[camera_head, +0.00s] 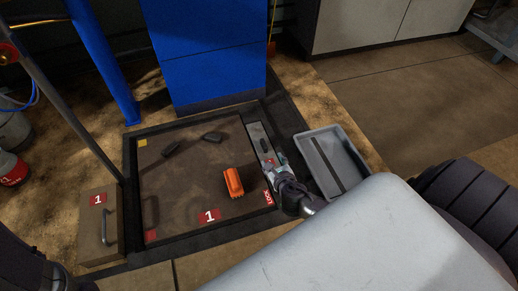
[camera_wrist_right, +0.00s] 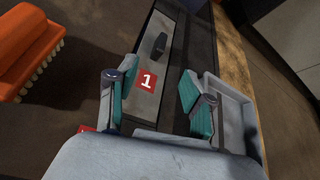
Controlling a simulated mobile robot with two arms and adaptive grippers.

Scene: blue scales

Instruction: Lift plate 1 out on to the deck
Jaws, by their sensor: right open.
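Plate 1 is a narrow grey strip (camera_head: 255,133) in the dark frame along the deck's right edge. In the right wrist view the plate (camera_wrist_right: 143,107) carries a red "1" label and a small black handle (camera_wrist_right: 159,44). The brown deck (camera_head: 190,180) lies left of it. My right gripper (camera_head: 277,170) is over the plate's near end. In the right wrist view its two teal-padded fingers (camera_wrist_right: 158,100) stand wide apart with nothing between them, the label showing beyond them. I cannot tell its height above the plate. My left gripper is not in view.
An orange brush (camera_head: 233,181) and two dark pieces (camera_head: 190,144) lie on the deck. A grey tray (camera_head: 350,158) stands right of the frame. A tan box (camera_head: 95,232) labelled 1 stands at the left. A blue cabinet (camera_head: 213,65) rises behind. Mid-deck is mostly free.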

